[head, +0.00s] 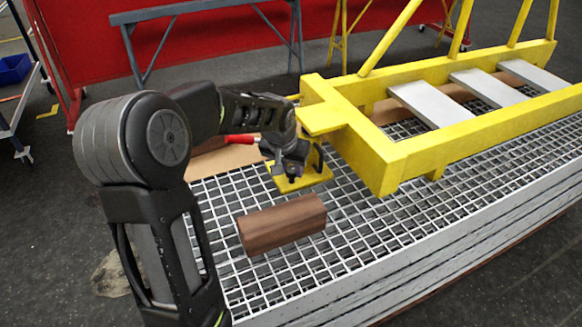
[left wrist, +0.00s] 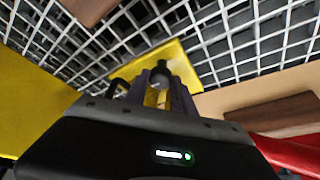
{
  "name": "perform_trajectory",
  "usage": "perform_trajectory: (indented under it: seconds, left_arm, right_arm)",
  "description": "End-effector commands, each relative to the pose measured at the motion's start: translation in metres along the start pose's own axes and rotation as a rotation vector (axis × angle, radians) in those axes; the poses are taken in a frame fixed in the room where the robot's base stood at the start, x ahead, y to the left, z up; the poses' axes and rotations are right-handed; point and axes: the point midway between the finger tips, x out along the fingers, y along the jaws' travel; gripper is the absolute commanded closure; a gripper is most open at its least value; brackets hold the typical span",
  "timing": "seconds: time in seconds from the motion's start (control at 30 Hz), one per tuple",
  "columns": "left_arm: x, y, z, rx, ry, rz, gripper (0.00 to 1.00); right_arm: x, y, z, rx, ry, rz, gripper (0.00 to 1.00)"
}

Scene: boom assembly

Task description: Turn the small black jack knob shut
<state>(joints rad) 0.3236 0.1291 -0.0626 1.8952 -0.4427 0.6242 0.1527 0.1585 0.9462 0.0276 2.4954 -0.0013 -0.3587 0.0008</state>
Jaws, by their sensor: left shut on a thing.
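The jack shows as a yellow base plate (head: 318,178) on the grating, at the end of the yellow boom (head: 385,160). My left gripper (head: 290,172) reaches down over this plate, its fingers at the jack. In the left wrist view, my left gripper (left wrist: 162,88) has its two fingers closed around the small black knob (left wrist: 161,70), with the yellow plate (left wrist: 185,65) behind. In the head view the knob is mostly hidden by the gripper. A red handle (head: 241,139) sticks out left of the gripper; red also shows in the left wrist view (left wrist: 290,152). My right gripper is not in view.
A brown wood block (head: 282,226) lies on the metal grating (head: 350,235) in front of the jack. Light wooden boards (head: 215,160) lie behind my left arm. The boom's yellow frame stands close to the right of the gripper. Grating nearer the front is clear.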

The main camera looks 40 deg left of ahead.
Motion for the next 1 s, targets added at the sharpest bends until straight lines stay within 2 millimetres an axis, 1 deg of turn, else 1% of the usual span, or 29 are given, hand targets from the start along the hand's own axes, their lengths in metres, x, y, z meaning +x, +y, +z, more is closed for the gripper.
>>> perform_trajectory:
  seconds: [0.23, 0.47, 0.73, 1.0]
  left_arm:
    - [-0.001, 0.0, 0.0, 0.014, -0.001, 0.006, 1.0]
    - [-0.002, -0.001, 0.0, 0.082, -0.001, 0.034, 1.0]
    - [-0.001, -0.003, 0.0, 0.249, -0.002, 0.105, 1.0]
    - [0.002, -0.004, 0.0, 0.478, -0.001, 0.202, 1.0]
  right_arm:
    - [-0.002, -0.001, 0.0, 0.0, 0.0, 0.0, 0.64]
    - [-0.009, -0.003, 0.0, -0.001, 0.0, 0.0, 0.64]
    - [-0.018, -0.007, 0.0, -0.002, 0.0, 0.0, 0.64]
    - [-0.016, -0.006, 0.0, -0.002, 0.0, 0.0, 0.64]
